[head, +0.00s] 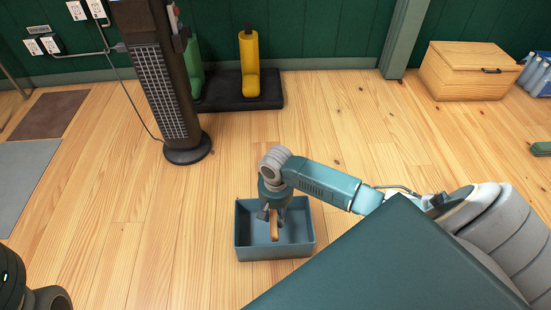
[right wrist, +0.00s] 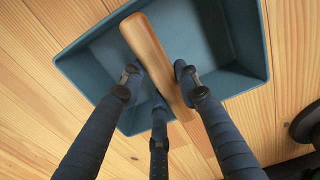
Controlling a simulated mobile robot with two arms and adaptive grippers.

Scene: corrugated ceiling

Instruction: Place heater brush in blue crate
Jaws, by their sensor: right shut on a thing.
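The blue crate (head: 276,253) stands on the wooden floor in the middle of the head view. It also fills the upper part of the right wrist view (right wrist: 243,48). My right gripper (head: 273,214) is over the crate, pointing down. It is shut on the heater brush (head: 274,229), whose light wooden handle shows between the fingers in the right wrist view (right wrist: 155,58). The brush overlaps the crate's opening in both views; I cannot tell whether it touches the bottom. The brush's head is not clearly seen. My left gripper is not in view.
A tall dark tower heater (head: 160,80) with a round base and a cord stands behind and left of the crate. A yellow object (head: 249,62) and a green one (head: 193,70) stand on a black base near the wall. A wooden chest (head: 465,75) is at back right. Floor around the crate is clear.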

